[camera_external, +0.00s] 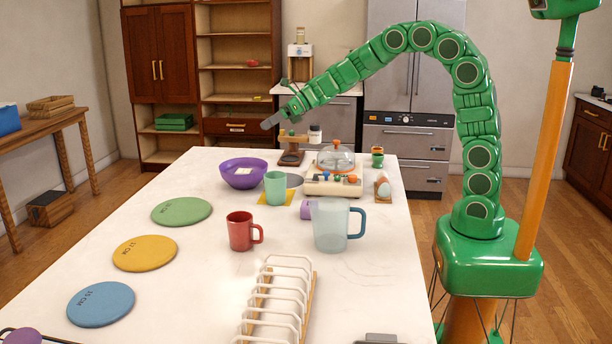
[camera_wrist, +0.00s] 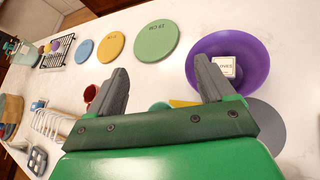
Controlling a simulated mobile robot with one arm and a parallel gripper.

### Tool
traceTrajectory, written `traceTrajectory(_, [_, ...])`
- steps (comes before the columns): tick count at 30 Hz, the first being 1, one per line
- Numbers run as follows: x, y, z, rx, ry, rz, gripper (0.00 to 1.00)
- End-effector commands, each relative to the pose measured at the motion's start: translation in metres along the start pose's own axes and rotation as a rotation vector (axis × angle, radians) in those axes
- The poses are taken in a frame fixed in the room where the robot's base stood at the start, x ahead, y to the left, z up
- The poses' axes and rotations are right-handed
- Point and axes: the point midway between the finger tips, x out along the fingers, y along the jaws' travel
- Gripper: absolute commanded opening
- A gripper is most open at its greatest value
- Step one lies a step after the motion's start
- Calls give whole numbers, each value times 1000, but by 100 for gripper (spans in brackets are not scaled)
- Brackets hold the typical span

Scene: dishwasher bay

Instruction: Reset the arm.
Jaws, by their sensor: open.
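My green arm (camera_external: 467,90) arches up from its base at the right of the table and reaches left over the table's far part. My gripper (camera_external: 272,120) is high above the table, past the purple bowl (camera_external: 243,173). In the wrist view my gripper (camera_wrist: 162,78) has its two grey fingers wide apart, with nothing between them but the white tabletop beyond. The purple bowl (camera_wrist: 238,88), with a small white labelled item in it, shows beyond the right finger.
On the table (camera_external: 215,285) stand a red mug (camera_external: 240,232), a clear jug (camera_external: 330,225), a green cup (camera_external: 275,188), a white rack (camera_external: 283,290) and three round discs, green (camera_external: 182,211), yellow (camera_external: 145,253) and blue (camera_external: 101,304). Bare tabletop lies between the discs and the mug.

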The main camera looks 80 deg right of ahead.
Motion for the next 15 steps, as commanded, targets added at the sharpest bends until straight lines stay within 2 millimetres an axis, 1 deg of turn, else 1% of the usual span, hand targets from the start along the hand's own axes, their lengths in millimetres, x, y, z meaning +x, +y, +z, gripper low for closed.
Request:
traceTrajectory(1, [-8,0,12,79,-34,-55,82])
traceTrajectory(3, [-19,-7,23,206,-82,-136,82])
traceTrajectory(5, [-30,-13,30,319,-125,-201,82])
traceTrajectory(7, [-46,-18,37,451,-178,-272,82])
traceTrajectory(11, [-76,-28,35,715,-271,-394,82])
traceTrajectory(13, [-94,-31,29,861,-321,-456,82])
traceTrajectory(15, [-112,-33,18,1007,-369,-516,82])
